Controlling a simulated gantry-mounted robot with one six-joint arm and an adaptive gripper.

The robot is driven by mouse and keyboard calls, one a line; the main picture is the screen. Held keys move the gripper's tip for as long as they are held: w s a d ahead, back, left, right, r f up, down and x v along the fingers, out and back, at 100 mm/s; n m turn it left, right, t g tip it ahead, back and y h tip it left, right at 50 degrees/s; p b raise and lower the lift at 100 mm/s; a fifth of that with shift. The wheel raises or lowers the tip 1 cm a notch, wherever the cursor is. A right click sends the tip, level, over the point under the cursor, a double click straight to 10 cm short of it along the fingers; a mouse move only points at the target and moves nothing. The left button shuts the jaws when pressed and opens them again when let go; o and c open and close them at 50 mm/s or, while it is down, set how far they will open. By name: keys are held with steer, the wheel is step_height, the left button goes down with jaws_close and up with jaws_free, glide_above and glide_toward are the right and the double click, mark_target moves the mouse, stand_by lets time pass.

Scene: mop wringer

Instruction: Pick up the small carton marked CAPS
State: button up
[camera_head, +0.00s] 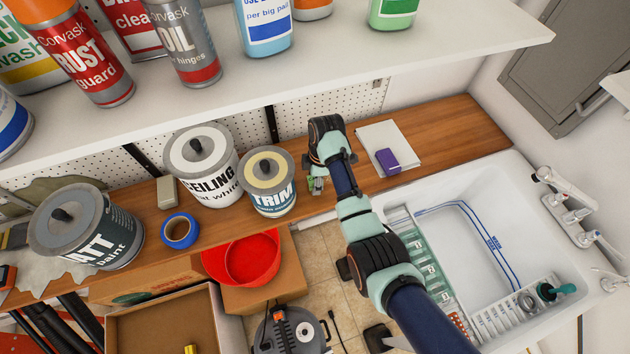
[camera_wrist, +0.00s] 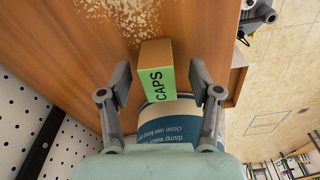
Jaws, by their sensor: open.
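The small carton marked CAPS (camera_wrist: 156,72) shows in the wrist view, tan with a green face carrying dark lettering. It lies between the lines of my two open fingers. My gripper (camera_wrist: 160,82) is open, with a finger on each side of the carton and visible gaps. I cannot tell how far the fingertips are from it in depth. In the head view my gripper (camera_head: 317,184) is over the wooden bench, just right of the TRIM can (camera_head: 268,184). I cannot make out the carton in the head view.
A can with a blue and white label (camera_wrist: 168,112) is close beside the carton in the wrist view. The CEILING can (camera_head: 203,165) stands left of the TRIM can. A white shelf (camera_head: 330,55) overhangs the bench. A purple block (camera_head: 388,160) lies right of my gripper.

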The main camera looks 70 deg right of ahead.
jaws_close()
